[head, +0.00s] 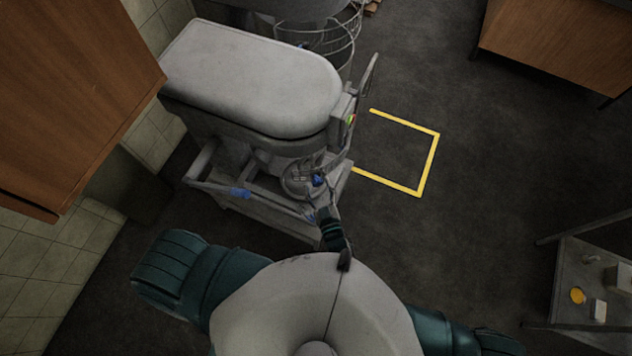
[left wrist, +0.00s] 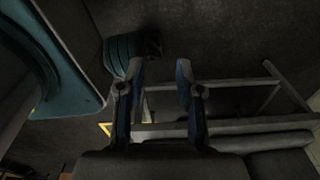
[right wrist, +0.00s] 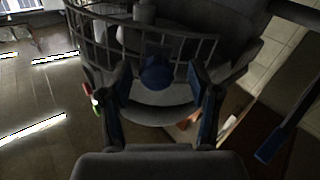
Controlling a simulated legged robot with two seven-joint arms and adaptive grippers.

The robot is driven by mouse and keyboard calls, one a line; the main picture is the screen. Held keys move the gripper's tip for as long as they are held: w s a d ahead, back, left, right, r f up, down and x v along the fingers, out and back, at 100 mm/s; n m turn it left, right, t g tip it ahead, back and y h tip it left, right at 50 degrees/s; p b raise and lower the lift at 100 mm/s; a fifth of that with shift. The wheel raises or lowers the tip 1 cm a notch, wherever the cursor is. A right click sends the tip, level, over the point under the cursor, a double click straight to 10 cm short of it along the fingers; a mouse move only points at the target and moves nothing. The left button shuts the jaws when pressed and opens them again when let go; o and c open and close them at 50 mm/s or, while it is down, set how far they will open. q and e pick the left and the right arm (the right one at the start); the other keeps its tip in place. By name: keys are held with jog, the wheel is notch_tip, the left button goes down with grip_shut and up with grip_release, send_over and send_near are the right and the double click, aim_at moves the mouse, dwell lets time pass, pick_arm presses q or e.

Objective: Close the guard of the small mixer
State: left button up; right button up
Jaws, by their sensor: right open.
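The small mixer (head: 255,80) has a broad grey head over a bowl (head: 295,182). Its wire guard (right wrist: 97,42) shows as a curved cage at upper left in the right wrist view. My right gripper (right wrist: 160,80) is open, with its fingers on either side of a round blue knob (right wrist: 157,70) in front of the guard. In the head view, the right gripper (head: 319,196) is at the mixer's front, by the bowl. Contact with the knob cannot be told. My left gripper (left wrist: 159,70) is open and empty; it is not made out in the head view.
A larger wire cage (head: 330,35) stands behind. A wooden cabinet (head: 70,90) is at left. Floor with yellow tape (head: 428,165) lies clear at right.

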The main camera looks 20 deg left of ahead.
jog(key=v, duration=1)
jog(key=shift+s+d, duration=0.1)
